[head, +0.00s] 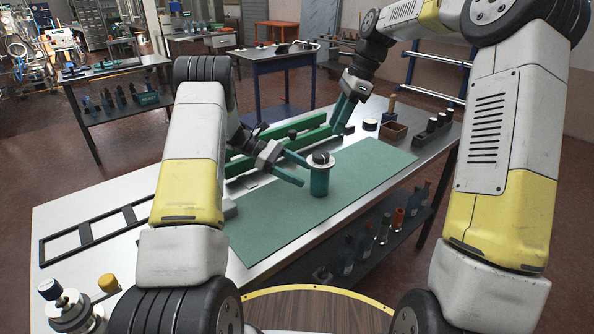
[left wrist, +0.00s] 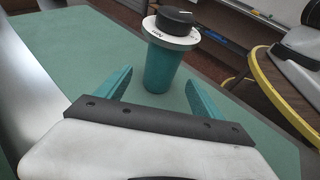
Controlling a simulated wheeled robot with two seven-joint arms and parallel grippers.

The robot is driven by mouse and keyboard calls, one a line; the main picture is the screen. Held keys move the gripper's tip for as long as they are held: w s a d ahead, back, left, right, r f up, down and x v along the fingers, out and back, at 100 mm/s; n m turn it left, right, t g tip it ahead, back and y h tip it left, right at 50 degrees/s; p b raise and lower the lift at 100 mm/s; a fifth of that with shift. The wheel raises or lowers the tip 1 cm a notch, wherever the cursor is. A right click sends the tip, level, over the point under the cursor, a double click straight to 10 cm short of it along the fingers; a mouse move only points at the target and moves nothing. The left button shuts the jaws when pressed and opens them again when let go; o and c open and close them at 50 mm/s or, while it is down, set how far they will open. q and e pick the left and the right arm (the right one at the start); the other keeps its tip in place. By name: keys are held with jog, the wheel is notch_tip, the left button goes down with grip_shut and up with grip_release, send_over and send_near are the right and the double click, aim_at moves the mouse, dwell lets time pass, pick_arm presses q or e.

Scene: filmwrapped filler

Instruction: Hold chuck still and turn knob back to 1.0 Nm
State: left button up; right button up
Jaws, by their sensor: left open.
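The chuck (head: 320,181) is a teal cylinder standing upright on the green mat (head: 372,162). A white dial ring with a black knob (head: 321,157) sits on top.
Green rails (head: 253,157) lie along the table's back. A dark frame (head: 90,232) lies at the left. A wooden box (head: 393,131) and dark cylinders stand at the far right. Bottles stand on the shelf below (head: 383,228). The mat around the chuck is clear.

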aim_at(320, 182)
pick_arm(q)
jog(key=x, duration=0.7)
grip_shut()
dwell(0.7)
dwell(0.7)
